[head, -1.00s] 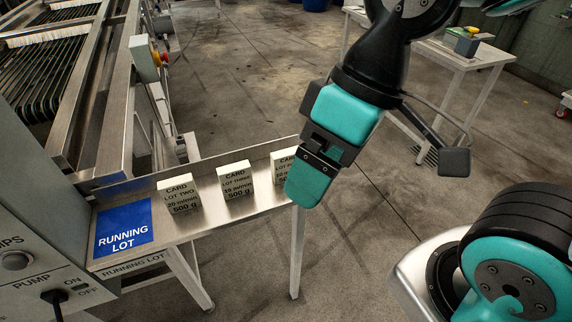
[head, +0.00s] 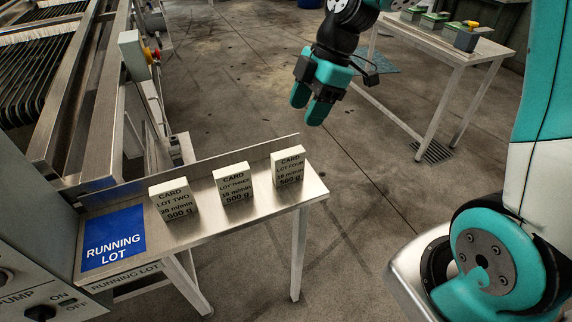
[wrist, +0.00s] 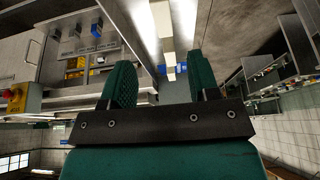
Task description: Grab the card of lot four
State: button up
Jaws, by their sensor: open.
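The card of lot four (head: 288,167) stands upright at the right end of the steel shelf (head: 250,214), the rightmost of three white block-like cards. The lot three card (head: 234,184) stands to its left, and the lot two card (head: 174,202) is farther left. My gripper (head: 307,102) is open and empty, with teal fingers pointing down. It appears above and beyond the lot four card in the head view, apart from it. In the wrist view its two fingers (wrist: 163,88) are spread with nothing between them.
A blue "RUNNING LOT" patch (head: 114,238) lies bare at the shelf's left end. A raised steel lip runs along the shelf's back edge. The roller machine (head: 70,120) is at the left. A white table (head: 455,50) with green items stands at the back right.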

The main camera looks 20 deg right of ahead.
aim_at(289, 152)
jog(key=p+x, duration=0.1)
jog(key=x, duration=0.6)
jog(key=shift+a+f, duration=0.1)
jog(key=shift+f, duration=0.1)
jog(key=shift+s+p+x, duration=0.15)
jog(key=shift+p+x, duration=0.2)
jog(key=shift+x, duration=1)
jog(key=shift+s+p+x, duration=0.1)
jog(key=shift+p+x, duration=0.25)
jog(key=shift+x, duration=1.05)
jog(key=shift+c, duration=0.4)
jog(key=c, duration=0.9)
